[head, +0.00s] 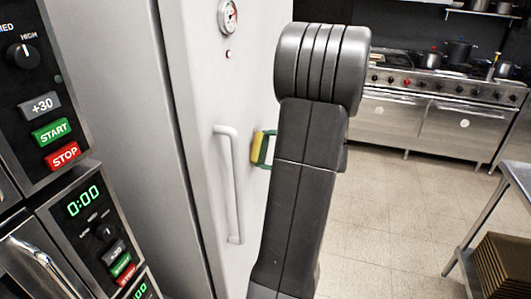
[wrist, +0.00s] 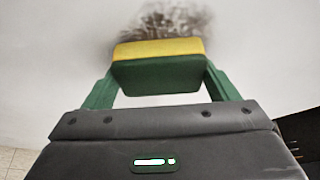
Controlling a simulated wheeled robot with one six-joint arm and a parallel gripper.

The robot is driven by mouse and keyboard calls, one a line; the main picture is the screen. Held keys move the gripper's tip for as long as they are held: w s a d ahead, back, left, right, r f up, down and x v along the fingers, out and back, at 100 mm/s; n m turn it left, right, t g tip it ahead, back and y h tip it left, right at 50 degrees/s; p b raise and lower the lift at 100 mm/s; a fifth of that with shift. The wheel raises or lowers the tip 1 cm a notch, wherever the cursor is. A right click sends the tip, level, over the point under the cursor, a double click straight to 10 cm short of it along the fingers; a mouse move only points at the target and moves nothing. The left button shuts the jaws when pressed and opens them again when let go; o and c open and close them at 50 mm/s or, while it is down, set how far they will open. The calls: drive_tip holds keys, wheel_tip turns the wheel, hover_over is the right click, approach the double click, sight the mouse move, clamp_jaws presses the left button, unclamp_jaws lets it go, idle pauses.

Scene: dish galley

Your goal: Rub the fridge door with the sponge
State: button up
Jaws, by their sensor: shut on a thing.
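The fridge door (head: 189,80) is a tall pale panel with a vertical handle (head: 233,185), left of my arm in the head view. In the wrist view the door (wrist: 60,60) fills the background, with a dark smudge (wrist: 180,25) on it. My gripper (wrist: 157,85) has green fingers and is shut on a yellow and green sponge (wrist: 160,48). The sponge is at the lower edge of the smudge and covers part of it. In the head view the sponge (head: 257,147) shows right of the handle, close to the door. I cannot tell whether it touches. My arm hides part of the door.
Stacked microwaves (head: 40,110) stand at the left beside the fridge. A stove (head: 440,100) with pots is at the back right. A metal table (head: 515,175) with a brown stack (head: 500,265) is at the right. The tiled floor (head: 375,220) between is clear.

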sight(268, 139)
drive_tip(key=shift+w+d, duration=0.2)
drive_tip(key=shift+w, duration=0.5)
drive_tip(key=shift+w+d, duration=0.15)
drive_tip(key=shift+w, duration=0.55)
drive_tip(key=shift+r+p, duration=0.4)
drive_tip(key=shift+r, duration=0.4)
drive_tip(key=shift+s+a+f+b, duration=0.15)
drive_tip(key=shift+s+b, duration=0.1)
drive_tip(key=shift+s, duration=0.2)
drive_tip(key=shift+s+a+r+b, duration=0.1)
drive_tip(key=shift+s+b, duration=0.1)
drive_tip(key=shift+s, duration=0.2)
drive_tip(key=shift+s+a+b, duration=0.25)
drive_tip(key=shift+s+a, duration=0.05)
drive_tip(key=shift+s, duration=0.6)
drive_tip(key=shift+s+a+b, duration=0.25)
drive_tip(key=shift+s, duration=0.65)
drive_tip(key=shift+s+a+b, duration=0.25)
drive_tip(key=shift+s+a, duration=0.05)
drive_tip(key=shift+s, duration=0.7)
drive_tip(key=shift+r+p, duration=0.55)
drive_tip(key=shift+r, duration=0.3)
drive_tip(key=w+d, duration=0.2)
drive_tip(key=w, duration=0.5)
drive_tip(key=shift+w+d, duration=0.15)
drive_tip(key=shift+w, duration=0.05)
drive_tip(key=shift+d+f, duration=0.1)
